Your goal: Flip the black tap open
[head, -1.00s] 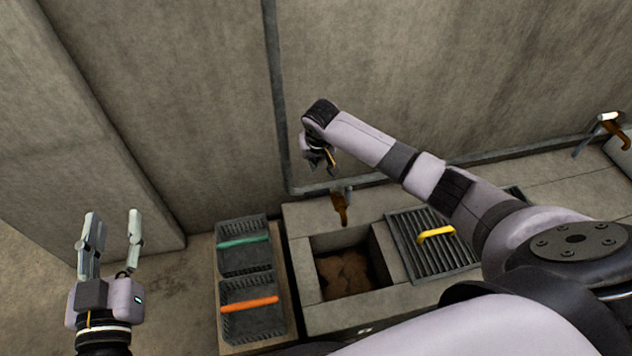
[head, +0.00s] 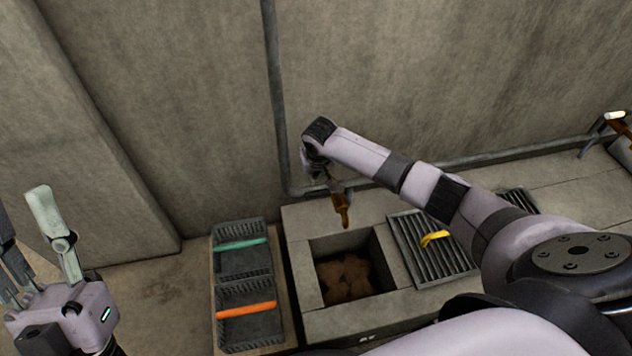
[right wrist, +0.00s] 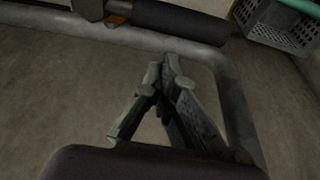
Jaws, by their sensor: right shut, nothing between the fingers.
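The brown tap spout (head: 341,210) points down over the square basin at the back wall. Its upper part is mostly hidden behind my right gripper in the head view. In the right wrist view a black bar (right wrist: 180,18) with a brassy piece (right wrist: 118,14) beside it lies along the top edge, likely the tap's handle. My right gripper (right wrist: 168,68) is shut and empty, its fingertips a little short of the pipe and the bar; I cannot tell if it touches anything. In the head view it is mostly hidden by its wrist. My left gripper (head: 22,208) is open and empty at far left.
The basin (head: 310,270) holds a brown lump (head: 345,280). A grate with a yellow handle (head: 435,238) is on its right. Two dark baskets, one with a green handle (head: 240,244) and one with an orange handle (head: 246,310), stand left. A pipe (head: 273,100) runs along the wall.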

